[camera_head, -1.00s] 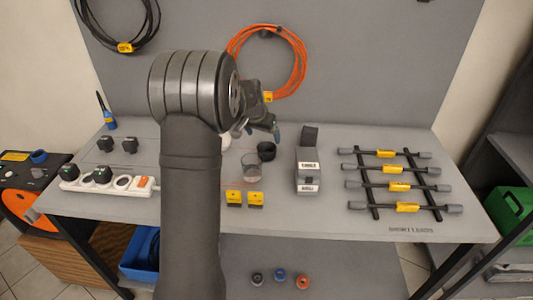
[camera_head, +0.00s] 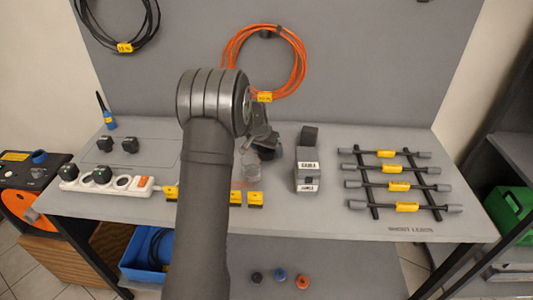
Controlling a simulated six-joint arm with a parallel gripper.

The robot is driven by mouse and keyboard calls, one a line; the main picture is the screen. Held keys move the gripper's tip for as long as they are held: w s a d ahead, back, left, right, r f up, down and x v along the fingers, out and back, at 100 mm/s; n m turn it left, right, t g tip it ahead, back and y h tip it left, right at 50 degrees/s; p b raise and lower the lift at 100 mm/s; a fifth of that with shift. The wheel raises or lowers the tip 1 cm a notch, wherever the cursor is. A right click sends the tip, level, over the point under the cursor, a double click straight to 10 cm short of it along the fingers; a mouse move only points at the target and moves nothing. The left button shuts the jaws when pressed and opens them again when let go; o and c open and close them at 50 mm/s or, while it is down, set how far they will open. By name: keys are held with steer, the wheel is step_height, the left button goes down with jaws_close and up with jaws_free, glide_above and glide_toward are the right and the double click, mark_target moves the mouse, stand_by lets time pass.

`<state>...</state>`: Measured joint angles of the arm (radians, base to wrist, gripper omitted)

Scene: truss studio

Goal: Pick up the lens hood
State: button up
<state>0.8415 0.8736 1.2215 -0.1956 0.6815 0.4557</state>
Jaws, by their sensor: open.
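A dark round piece, which looks like the lens hood (camera_head: 276,154), stands on the grey table just left of the grey labelled box, behind a clear glass-like cup (camera_head: 250,168). My gripper (camera_head: 266,147) is low over this spot, in front of part of the dark piece. Its jaws are open and hold nothing I can see. My arm and the gripper hide much of the dark piece, so I cannot tell whether the fingers are beside or around it.
The grey labelled box (camera_head: 308,170) stands close on the right. Yellow-and-black blocks (camera_head: 236,197) lie in front. A rack of short leads (camera_head: 398,181) is at the right, a power strip (camera_head: 107,182) at the left. An orange cable coil (camera_head: 232,45) hangs behind.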

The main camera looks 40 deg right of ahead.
steer(key=c, duration=1)
steer(key=shift+r, duration=0.1)
